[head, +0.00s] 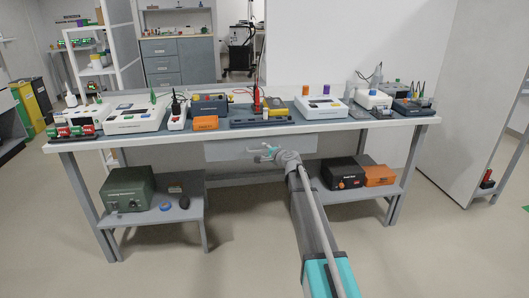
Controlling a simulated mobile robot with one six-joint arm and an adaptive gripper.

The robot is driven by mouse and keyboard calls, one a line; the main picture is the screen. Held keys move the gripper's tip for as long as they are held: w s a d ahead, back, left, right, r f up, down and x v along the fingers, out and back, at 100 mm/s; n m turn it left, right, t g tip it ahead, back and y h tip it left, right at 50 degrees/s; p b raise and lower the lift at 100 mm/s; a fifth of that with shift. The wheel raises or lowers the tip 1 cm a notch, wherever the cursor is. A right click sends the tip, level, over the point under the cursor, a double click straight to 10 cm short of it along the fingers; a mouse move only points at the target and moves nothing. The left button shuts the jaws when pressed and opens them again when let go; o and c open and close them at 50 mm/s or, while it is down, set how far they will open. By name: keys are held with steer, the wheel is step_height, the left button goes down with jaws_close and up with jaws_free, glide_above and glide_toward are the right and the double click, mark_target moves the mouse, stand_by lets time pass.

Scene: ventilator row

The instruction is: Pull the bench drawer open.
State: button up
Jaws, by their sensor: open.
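The bench (420,120) stands across the middle of the head view, with a grey top and grey legs. The bench drawer (228,150) is a pale grey front under the top, left of centre. It looks shut, flush under the bench edge. My arm reaches forward from the bottom of the view, and my gripper (264,152) is in front of the drawer's right part, with its jaws open. Any handle is hidden or too small to make out. I cannot tell whether the gripper touches the drawer.
Several devices crowd the bench top, including a white device (322,107) and a red-and-green rack (72,130). Low shelves on both sides hold a green box (128,188), a black box (344,173) and an orange box (378,175). The floor (245,225) before the drawer is clear.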

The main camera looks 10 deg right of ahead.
jaws_close()
steer(key=shift+s, duration=0.15)
